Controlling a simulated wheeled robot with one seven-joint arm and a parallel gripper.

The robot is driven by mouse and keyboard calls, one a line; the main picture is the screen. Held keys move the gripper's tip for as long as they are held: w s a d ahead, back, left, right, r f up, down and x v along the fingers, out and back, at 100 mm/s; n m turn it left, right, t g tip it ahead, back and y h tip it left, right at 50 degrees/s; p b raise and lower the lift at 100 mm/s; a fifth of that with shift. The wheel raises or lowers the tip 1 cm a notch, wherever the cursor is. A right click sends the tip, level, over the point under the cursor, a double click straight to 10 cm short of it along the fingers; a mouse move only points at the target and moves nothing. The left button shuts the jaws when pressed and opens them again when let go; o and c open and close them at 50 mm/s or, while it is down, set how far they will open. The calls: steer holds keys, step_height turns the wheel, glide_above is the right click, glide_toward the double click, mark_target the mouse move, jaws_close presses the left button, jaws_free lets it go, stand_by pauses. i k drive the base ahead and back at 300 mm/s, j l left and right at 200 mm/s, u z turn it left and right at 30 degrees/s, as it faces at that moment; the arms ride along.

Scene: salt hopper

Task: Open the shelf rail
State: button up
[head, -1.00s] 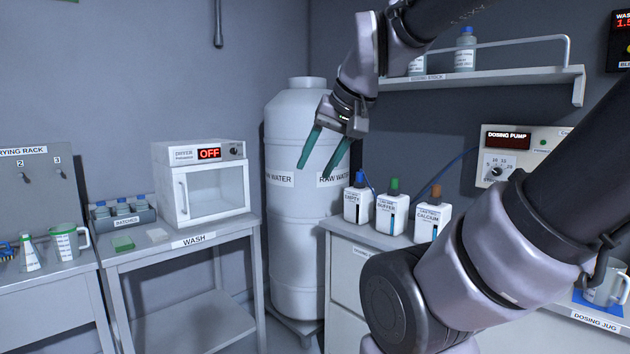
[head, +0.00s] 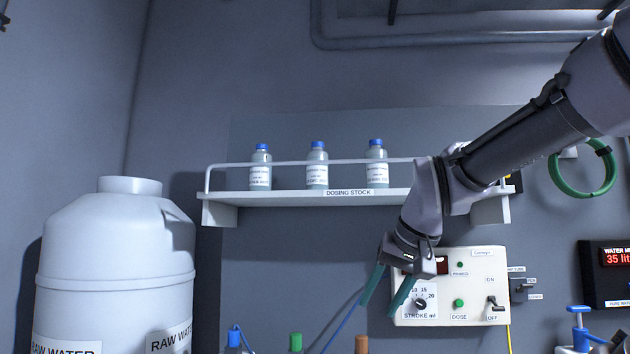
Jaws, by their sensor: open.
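The shelf rail (head: 230,166) is a thin pale bar running along the front of the dosing stock shelf (head: 285,198), with its left end bent down to the shelf. It stands upright in front of several blue-capped bottles, among them a left one (head: 260,170), a middle one (head: 317,168) and a right one (head: 376,165). My gripper (head: 387,297) has green fingers, spread apart and empty. It points down, below the shelf's right half and in front of the dosing pump panel, apart from the rail. My arm hides the rail's right part.
The dosing pump panel (head: 470,308) is behind my gripper. A large raw water tank (head: 115,270) stands at left. Bottle tops, including a green cap (head: 296,342), show at the bottom edge. A green hose loop (head: 583,190) hangs at right.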

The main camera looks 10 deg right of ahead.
mark_target(391, 160)
steer(key=i+j+z, duration=0.1)
steer(key=i, duration=0.25)
steer(key=i+j, duration=0.1)
steer(key=i, duration=0.25)
steer(key=j+z, duration=0.55)
steer(key=j, duration=0.3)
steer(key=l+u, duration=0.25)
steer(key=l, duration=0.65)
steer(key=k+l+u, duration=0.1)
steer(key=l+u, duration=0.15)
steer(key=l, duration=0.6)
steer(key=i+j+u, duration=0.15)
steer(key=u, duration=0.35)
steer(key=k+j+u, duration=0.1)
steer(key=j, duration=0.25)
steer(key=k, duration=0.05)
